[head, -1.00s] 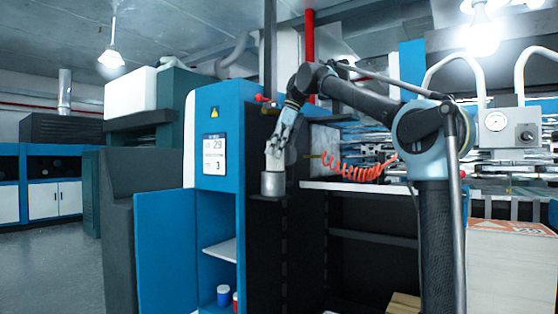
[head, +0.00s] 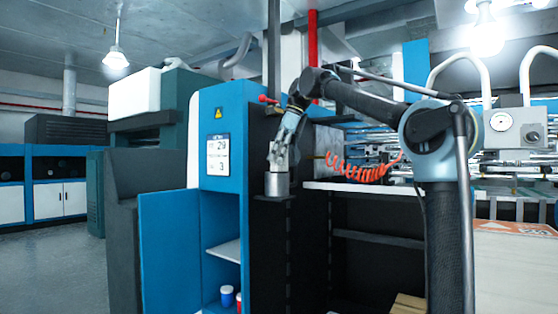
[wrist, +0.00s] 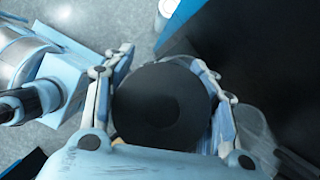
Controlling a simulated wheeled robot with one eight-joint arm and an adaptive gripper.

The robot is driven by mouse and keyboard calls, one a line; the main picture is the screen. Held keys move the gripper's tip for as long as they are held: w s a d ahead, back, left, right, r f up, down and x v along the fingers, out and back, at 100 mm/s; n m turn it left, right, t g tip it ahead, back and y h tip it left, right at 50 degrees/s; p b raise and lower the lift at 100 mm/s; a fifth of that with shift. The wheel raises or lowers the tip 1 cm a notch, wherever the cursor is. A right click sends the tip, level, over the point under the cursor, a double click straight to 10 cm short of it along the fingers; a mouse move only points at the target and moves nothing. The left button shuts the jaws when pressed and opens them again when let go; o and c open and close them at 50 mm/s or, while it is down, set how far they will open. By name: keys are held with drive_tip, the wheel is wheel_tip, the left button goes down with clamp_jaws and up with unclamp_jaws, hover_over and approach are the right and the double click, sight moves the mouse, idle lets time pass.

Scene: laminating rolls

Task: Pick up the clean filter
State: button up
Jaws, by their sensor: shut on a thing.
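My gripper (head: 278,170) is in front of the dark panel right of the blue cabinet. Its fingers are closed around a grey metal cylinder, which I take for the clean filter (head: 278,186). The filter hangs upright below the fingers. A small dark ledge lies just under it, and I cannot tell whether they touch. In the wrist view my gripper (wrist: 165,90) has a finger on each side of the filter's dark round end (wrist: 160,104). The filter's lower side is hidden there. No mark showing clean or dirty is visible.
The blue cabinet (head: 222,135) stands open left of my gripper, with a white shelf (head: 224,251). A blue container (head: 227,296) and a red one sit low inside. A coiled orange hose (head: 360,172) and a white worktop edge are to the right. Open floor lies at left.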

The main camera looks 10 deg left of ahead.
drive_tip(key=shift+d+r, duration=0.2)
drive_tip(key=shift+r, duration=0.4)
wheel_tip(320, 180, up, 6)
drive_tip(key=shift+f, duration=0.2)
drive_tip(key=shift+s+d+r, duration=0.1)
drive_tip(key=shift+d, duration=0.15)
drive_tip(key=s+d, duration=0.3)
drive_tip(key=d, duration=0.5)
drive_tip(key=s+d, duration=0.4)
drive_tip(key=d, duration=0.5)
drive_tip(key=shift+s+d, duration=0.2)
drive_tip(key=shift+d, duration=0.1)
